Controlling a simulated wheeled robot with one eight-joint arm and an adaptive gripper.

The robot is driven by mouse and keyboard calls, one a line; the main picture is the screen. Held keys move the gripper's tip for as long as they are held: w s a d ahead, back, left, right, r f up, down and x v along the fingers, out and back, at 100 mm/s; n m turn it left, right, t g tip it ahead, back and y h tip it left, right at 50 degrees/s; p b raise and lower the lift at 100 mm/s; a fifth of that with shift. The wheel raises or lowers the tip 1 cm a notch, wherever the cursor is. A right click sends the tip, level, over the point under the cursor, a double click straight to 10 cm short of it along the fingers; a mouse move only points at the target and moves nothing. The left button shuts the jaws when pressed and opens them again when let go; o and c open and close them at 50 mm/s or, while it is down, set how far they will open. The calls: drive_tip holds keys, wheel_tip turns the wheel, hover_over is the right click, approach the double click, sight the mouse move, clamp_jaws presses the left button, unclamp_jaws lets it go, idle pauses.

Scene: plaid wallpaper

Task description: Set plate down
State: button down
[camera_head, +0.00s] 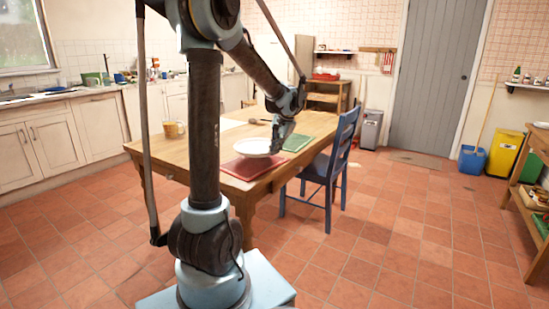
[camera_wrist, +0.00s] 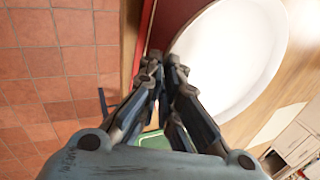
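A white plate (camera_head: 256,147) is over the far part of the red placemat (camera_head: 246,170) on the wooden table (camera_head: 205,155). In the wrist view the plate (camera_wrist: 235,45) fills the upper right, with a strip of red along its left side. My gripper (camera_head: 276,149) points down at the plate's right edge. In the wrist view its fingertips (camera_wrist: 165,68) are close together at the plate's near rim, and the gripper looks shut on it. The plate looks about level. I cannot tell whether its underside touches the mat.
A green placemat (camera_head: 297,143) lies right of the plate. A blue chair (camera_head: 330,160) stands at the table's right side. A yellowish mug (camera_head: 174,129), a spoon (camera_head: 259,121) and a white sheet (camera_head: 222,125) are farther back on the table. The tiled floor (camera_head: 400,235) to the right is clear.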

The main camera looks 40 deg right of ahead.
drive_tip(key=shift+f, duration=1.7)
drive_tip(key=c, duration=1.8)
unclamp_jaws()
